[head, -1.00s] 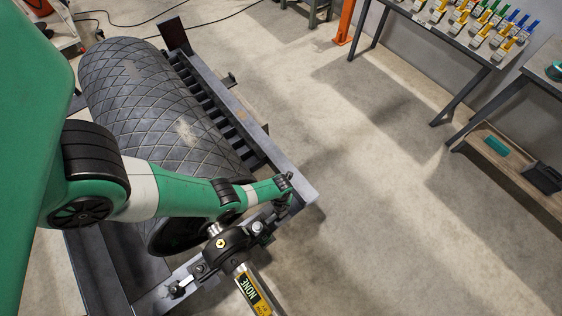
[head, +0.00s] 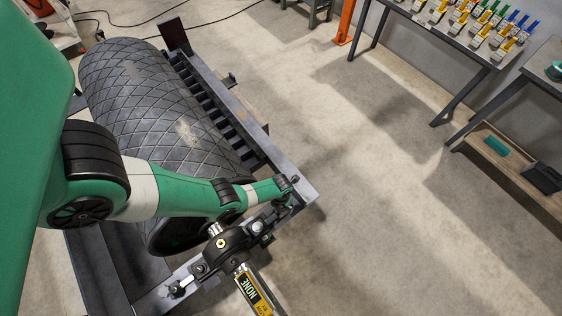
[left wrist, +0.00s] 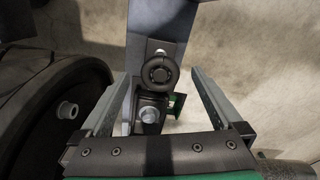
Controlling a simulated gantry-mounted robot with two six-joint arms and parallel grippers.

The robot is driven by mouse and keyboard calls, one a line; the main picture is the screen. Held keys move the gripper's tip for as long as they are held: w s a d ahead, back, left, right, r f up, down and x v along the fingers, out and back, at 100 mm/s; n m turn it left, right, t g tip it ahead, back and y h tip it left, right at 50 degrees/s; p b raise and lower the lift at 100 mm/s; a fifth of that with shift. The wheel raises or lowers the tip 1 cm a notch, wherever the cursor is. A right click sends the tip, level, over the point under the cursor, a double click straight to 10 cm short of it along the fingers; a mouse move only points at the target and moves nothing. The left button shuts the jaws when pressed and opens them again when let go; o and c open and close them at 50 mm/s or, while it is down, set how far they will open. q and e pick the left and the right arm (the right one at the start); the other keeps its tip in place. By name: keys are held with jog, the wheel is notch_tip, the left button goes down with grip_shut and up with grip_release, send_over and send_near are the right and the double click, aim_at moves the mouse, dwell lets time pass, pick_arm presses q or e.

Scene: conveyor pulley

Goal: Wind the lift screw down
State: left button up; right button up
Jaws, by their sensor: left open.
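My left gripper (head: 283,196) is at the near right corner of the pulley frame (head: 242,118), and its fingers barely show in the head view. In the left wrist view the gripper (left wrist: 160,75) is open, with its two fingers wide apart. A round black knob (left wrist: 159,71), apparently the lift screw's head, lies between the finger ends with a gap on both sides. Below it is a bolt (left wrist: 148,115) in a dark block. The knob cannot be made out in the head view. The large ribbed pulley (head: 150,105) lies in the frame. My right gripper is out of view.
A black bearing housing (head: 228,243) and a metal bar with a yellow label (head: 257,293) are close to the arm. The pulley's dark end (left wrist: 65,120) is at left in the wrist view. Tables (head: 440,40) stand at upper right. The floor (head: 420,220) between is clear.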

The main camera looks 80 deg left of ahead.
pick_arm(q)
notch_tip(320, 180, up, 7)
jog(key=p, duration=0.6)
jog(key=shift+f, duration=0.1)
